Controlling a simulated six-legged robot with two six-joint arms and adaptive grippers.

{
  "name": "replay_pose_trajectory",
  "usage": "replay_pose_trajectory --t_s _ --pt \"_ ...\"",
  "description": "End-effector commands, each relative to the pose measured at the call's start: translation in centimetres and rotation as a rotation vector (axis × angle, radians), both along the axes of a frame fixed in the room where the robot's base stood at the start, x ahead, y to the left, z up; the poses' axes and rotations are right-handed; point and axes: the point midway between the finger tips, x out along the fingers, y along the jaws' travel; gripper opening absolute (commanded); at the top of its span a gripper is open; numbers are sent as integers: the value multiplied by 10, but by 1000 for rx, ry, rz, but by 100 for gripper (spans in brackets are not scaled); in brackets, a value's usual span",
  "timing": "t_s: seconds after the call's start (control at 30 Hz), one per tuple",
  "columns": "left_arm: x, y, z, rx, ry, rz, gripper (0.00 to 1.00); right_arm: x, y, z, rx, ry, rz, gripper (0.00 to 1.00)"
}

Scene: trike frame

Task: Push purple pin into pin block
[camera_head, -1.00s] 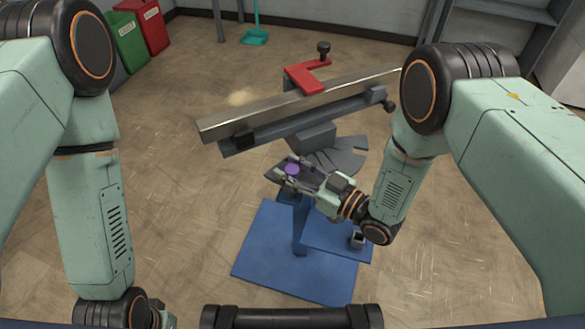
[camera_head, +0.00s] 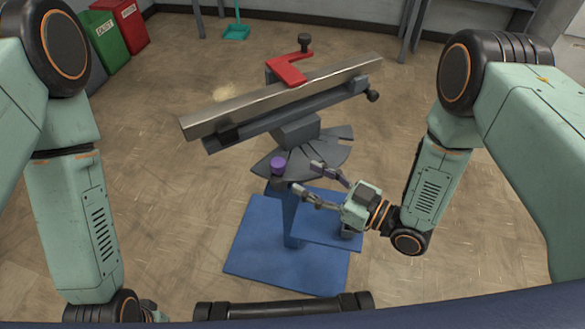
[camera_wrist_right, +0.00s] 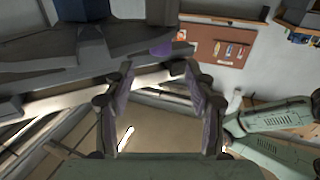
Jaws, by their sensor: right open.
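The purple pin (camera_head: 278,165) stands at the left part of the dark grey fan-shaped plate (camera_head: 318,156) under the clamp fixture. Its top shows; how deep it sits is hidden, and I cannot make out a separate pin block around it. In the right wrist view the purple pin (camera_wrist_right: 161,48) is a small patch beyond the fingertips. My right gripper (camera_head: 307,177) is open and empty, to the right of the pin and apart from it. Its fingers point left toward the plate. Only a bit of my left gripper (camera_head: 150,311) shows at the bottom left.
A metal bar (camera_head: 290,95) with a red clamp piece (camera_head: 288,70) lies across the top of the fixture. A blue stand (camera_head: 290,225) on a blue base (camera_head: 255,250) carries it. Green (camera_head: 108,36) and red bins stand at the back left.

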Motion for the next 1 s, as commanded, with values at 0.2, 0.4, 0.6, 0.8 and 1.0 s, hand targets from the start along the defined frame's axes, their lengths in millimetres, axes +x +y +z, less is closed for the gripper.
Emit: replay_pose_trajectory --t_s 0.2,0.4,0.6,0.8,1.0 --pt "0 0 0 0 0 0 56 -16 -22 0 0 1 -2 56" --pt "0 0 0 0 0 0 56 -20 -26 0 0 0 0 56" --pt "0 0 0 0 0 0 56 -20 -26 0 0 0 1 56" --pt "0 0 0 0 0 0 56 -20 -26 0 0 0 1 56" --pt "0 0 0 0 0 0 56 -20 -26 -5 -17 26 -14 56"
